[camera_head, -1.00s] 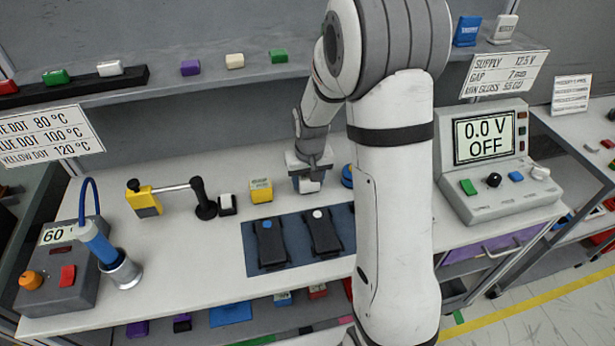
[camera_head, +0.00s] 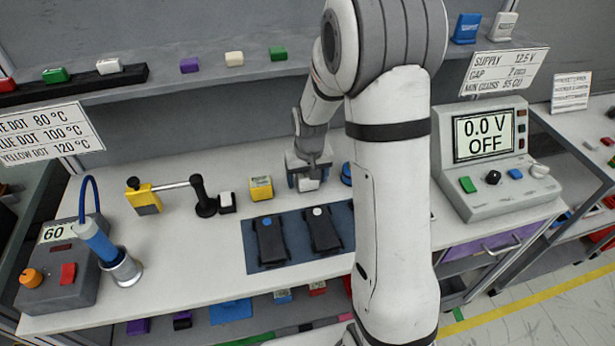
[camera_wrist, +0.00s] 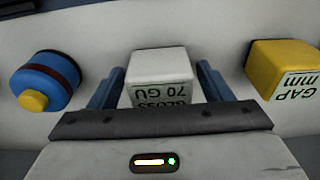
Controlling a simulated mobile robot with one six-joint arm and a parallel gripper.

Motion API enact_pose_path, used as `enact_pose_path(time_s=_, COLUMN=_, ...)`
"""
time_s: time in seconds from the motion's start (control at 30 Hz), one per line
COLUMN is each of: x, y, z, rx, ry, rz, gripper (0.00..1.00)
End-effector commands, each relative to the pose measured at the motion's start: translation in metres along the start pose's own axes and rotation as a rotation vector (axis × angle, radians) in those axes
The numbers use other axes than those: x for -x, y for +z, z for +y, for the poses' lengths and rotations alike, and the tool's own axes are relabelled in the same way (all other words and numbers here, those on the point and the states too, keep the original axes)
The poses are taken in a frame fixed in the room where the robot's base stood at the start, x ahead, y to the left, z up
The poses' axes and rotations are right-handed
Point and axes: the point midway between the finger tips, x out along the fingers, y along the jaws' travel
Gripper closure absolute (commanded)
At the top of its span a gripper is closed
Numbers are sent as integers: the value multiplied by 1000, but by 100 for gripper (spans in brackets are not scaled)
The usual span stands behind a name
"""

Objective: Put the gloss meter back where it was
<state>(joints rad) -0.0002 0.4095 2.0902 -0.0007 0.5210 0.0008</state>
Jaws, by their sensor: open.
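The gloss meter is a small white block (camera_head: 309,184) on the bench, below my gripper in the head view. In the wrist view the gloss meter (camera_wrist: 160,68) shows a label reading GLOSS 70 GU. My gripper (camera_wrist: 162,80) is open, with one blue finger on each side of the meter. Gaps show between the fingers and the block, so it is not clamped. The gripper also shows in the head view (camera_head: 310,178), where it partly hides the meter.
A yellow gap gauge (camera_head: 260,188) stands left of the meter; a blue round part with a yellow knob (camera_wrist: 45,82) is on the other side. A dark blue mat (camera_head: 289,261) with two black devices lies in front. The power supply (camera_head: 490,160) reads 0.0 V OFF.

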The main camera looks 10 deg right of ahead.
Motion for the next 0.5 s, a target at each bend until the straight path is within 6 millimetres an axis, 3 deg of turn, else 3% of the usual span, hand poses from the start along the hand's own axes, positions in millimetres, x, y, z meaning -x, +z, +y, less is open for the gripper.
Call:
enact_pose_path(time_s=0.17, x=18, y=-2, z=0, rx=0, ry=0, rz=5, gripper=28)
enact_pose_path(time_s=0.5, x=90, y=-1, z=0, rx=0, ry=0, rz=6, gripper=28)
